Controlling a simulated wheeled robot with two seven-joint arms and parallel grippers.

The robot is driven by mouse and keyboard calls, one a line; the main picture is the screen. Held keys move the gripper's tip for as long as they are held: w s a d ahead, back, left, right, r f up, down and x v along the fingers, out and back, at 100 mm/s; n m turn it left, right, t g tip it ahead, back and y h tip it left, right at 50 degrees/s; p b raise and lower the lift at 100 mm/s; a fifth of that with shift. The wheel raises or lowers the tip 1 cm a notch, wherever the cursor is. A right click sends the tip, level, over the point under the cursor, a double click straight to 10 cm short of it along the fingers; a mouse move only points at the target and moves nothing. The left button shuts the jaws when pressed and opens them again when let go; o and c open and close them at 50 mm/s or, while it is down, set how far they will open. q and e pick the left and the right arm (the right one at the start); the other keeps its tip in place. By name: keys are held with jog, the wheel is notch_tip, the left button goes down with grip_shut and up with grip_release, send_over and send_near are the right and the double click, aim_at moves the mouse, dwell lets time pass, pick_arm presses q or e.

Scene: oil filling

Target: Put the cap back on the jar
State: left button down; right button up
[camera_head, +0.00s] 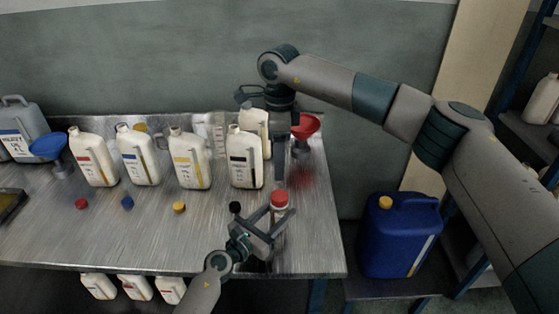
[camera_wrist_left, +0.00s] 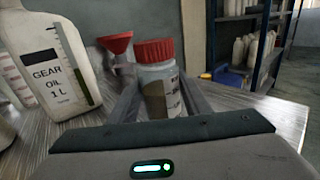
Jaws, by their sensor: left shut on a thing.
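My right gripper (camera_head: 280,158) points down behind the jar, near the black-labelled bottle. Its fingers are seen nearly edge-on, so their opening is unclear.
The gear oil bottle (camera_head: 245,160) stands left of my right gripper, with a red funnel (camera_head: 305,126) to the right. More bottles (camera_head: 190,160) line the back. Loose red (camera_head: 81,203), blue (camera_head: 127,202), yellow (camera_head: 179,208) and black (camera_head: 235,207) caps lie in front.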

pick_arm(q)
jog(key=c, duration=0.9)
grip_release()
jog(key=shift+s+a, duration=0.1)
jog(key=b+v, duration=0.1)
jog(key=v, duration=1.5)
jog(key=shift+b, duration=0.35)
jog(key=shift+s+a, duration=0.35)
jog(key=shift+s, duration=0.1)
jog(key=shift+s, duration=0.1)
